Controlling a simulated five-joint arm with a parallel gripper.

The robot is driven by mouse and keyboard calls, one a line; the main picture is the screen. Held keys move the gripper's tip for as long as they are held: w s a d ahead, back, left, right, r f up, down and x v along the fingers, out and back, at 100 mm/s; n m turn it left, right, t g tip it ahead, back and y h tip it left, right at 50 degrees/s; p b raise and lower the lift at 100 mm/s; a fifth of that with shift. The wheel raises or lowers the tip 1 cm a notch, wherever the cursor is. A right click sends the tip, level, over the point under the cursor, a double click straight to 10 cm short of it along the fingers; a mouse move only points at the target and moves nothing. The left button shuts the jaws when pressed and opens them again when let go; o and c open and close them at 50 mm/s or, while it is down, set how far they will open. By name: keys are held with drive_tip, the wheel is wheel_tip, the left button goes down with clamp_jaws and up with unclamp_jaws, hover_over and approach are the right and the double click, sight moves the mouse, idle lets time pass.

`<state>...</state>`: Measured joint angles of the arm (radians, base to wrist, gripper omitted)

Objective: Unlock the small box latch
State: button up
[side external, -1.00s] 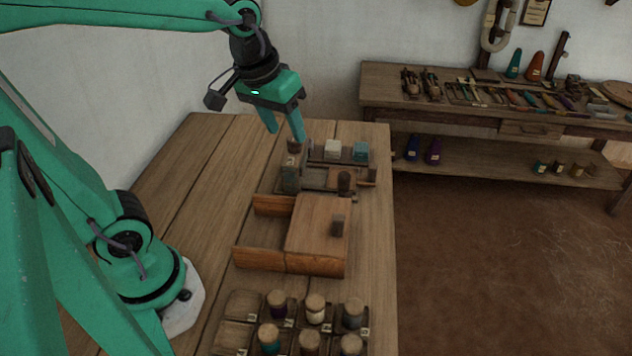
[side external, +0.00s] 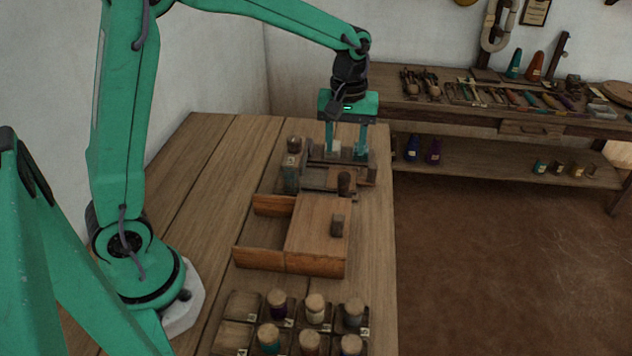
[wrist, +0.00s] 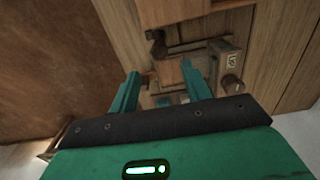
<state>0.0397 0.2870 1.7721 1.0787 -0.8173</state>
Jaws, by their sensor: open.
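A small wooden latch mechanism (side external: 313,180) sits on the table behind the box. It has a dark upright knob (side external: 344,183), a grey block (side external: 290,179) and a round peg (side external: 293,145). My gripper (side external: 345,153) is open, pointing down over its back rail. A pale block (side external: 335,148) shows between the fingers; contact cannot be told. The teal block seen earlier is hidden behind a finger. In the wrist view, my open fingers (wrist: 160,70) straddle a tan wooden piece (wrist: 168,74). The wooden box (side external: 318,235) has a lid over its right half, with a dark knob (side external: 337,225).
A tray (side external: 242,304) with several capped spools stands at the table's front. The table's left part (side external: 195,185) is clear. A back bench (side external: 470,108) holds tools, cones and bottles.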

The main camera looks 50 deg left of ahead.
sight(344, 175)
drive_tip(key=shift+w+f, duration=0.15)
drive_tip(key=shift+f, duration=0.1)
drive_tip(key=shift+f, duration=3.8)
drive_tip(key=c, duration=1)
